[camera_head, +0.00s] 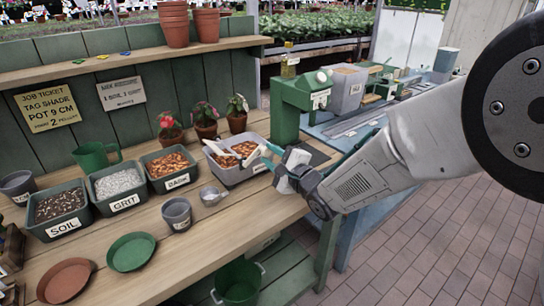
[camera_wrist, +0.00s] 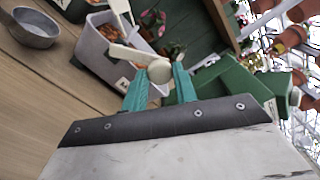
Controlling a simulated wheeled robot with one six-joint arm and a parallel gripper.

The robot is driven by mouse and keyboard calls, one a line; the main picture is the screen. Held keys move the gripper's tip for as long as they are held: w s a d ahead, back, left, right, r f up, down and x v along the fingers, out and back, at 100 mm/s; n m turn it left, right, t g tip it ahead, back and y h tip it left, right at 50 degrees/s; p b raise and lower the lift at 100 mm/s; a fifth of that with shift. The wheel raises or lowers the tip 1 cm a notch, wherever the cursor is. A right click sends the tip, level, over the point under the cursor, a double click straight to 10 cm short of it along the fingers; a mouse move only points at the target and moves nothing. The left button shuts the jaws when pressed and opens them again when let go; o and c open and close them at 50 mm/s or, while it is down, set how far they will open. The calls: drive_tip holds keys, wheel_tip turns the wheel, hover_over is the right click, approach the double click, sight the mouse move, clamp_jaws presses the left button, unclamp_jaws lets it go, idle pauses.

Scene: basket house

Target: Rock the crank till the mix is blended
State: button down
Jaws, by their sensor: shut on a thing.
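The mixing tub (camera_head: 231,176) is a grey box at the right end of the bench, holding orange-brown chips. It also shows in the wrist view (camera_wrist: 93,47). A cream crank (camera_head: 254,156) lies across it, with a pale bar rising at its left side. In the wrist view the crank arm (camera_wrist: 130,56) ends in a round cream knob (camera_wrist: 159,71). My gripper (camera_wrist: 159,82) has its teal fingers shut on this knob, one on each side. In the head view my gripper (camera_head: 272,158) is at the tub's right edge. Chips under the crank are partly hidden.
Tubs of soil (camera_head: 61,228), grit (camera_head: 117,201) and bark (camera_head: 170,182) stand left of the mixing tub. A small metal cup (camera_head: 211,197) and grey pot (camera_head: 178,215) stand in front. Potted plants (camera_head: 206,128) stand behind. A green machine (camera_head: 296,93) is at back right.

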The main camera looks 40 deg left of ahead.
drive_tip(key=shift+f, duration=0.1)
drive_tip(key=c, duration=1.1)
unclamp_jaws()
drive_tip(key=v, duration=0.7)
drive_tip(key=shift+d, duration=0.35)
drive_tip(key=shift+s, duration=0.1)
